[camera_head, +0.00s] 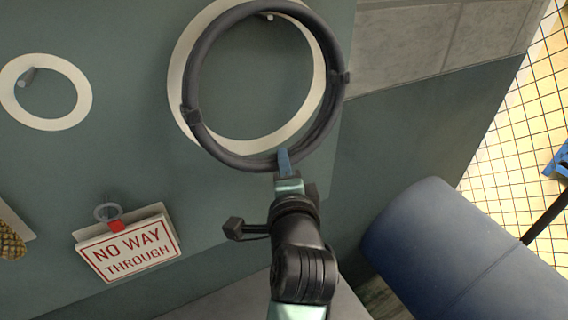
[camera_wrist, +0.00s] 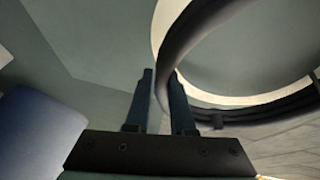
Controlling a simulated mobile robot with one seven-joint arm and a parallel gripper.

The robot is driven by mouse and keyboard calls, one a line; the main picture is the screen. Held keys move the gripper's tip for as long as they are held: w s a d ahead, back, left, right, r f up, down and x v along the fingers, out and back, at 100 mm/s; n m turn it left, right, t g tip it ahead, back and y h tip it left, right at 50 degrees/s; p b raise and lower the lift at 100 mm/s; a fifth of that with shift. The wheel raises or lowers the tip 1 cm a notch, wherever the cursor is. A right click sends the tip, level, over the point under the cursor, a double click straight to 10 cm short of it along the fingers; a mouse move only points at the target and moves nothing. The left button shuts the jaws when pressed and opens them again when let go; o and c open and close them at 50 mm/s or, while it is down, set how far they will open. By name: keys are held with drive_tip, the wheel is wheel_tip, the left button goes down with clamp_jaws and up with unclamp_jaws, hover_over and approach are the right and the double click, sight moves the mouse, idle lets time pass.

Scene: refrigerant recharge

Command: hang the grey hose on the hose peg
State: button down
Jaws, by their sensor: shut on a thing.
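The grey hose (camera_head: 203,132) is a coiled ring with dark ties, held upright in front of a grey-green wall panel. My gripper (camera_head: 284,158) is shut on the bottom of the coil; in the wrist view the hose (camera_wrist: 182,38) passes between the fingers of my gripper (camera_wrist: 162,88). The hose peg (camera_head: 268,17) shows just inside the top of the coil, close under its upper edge. I cannot tell whether the coil touches the peg or hangs in front of it. A white ring outline (camera_head: 181,62) on the panel lies behind the coil.
A smaller white ring with another peg (camera_head: 24,80) is at left. A "NO WAY THROUGH" sign (camera_head: 128,248) hangs below it. A block wall (camera_head: 420,40) is beyond the panel.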

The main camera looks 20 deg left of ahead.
drive_tip(key=c, duration=0.7)
unclamp_jaws()
drive_tip(key=shift+f, duration=0.25)
drive_tip(key=b+v, duration=0.3)
drive_tip(key=v, duration=1)
drive_tip(key=w+d+r+n+t+h, duration=0.2)
drive_tip(key=d+r+n+t, duration=0.15)
drive_tip(key=r, duration=0.55)
drive_tip(key=w+d+r+n+t+h, duration=0.1)
drive_tip(key=d+r+n+t, duration=0.2)
drive_tip(key=r, duration=0.7)
drive_tip(key=s+d+r+n+t+h, duration=0.1)
drive_tip(key=s+d+r+t, duration=0.1)
drive_tip(key=r, duration=0.3)
drive_tip(key=s+d+r+n+t+h, duration=0.1)
drive_tip(key=r+n+t+h, duration=0.1)
drive_tip(key=r, duration=0.2)
drive_tip(key=s+d+r+n+t+h, duration=0.1)
drive_tip(key=s+d+r+t, duration=0.1)
drive_tip(key=r, duration=0.3)
drive_tip(key=shift+s+d+r+n+t+h, duration=0.3)
drive_tip(key=shift+s+r+n+t, duration=0.1)
drive_tip(key=shift+t, duration=0.15)
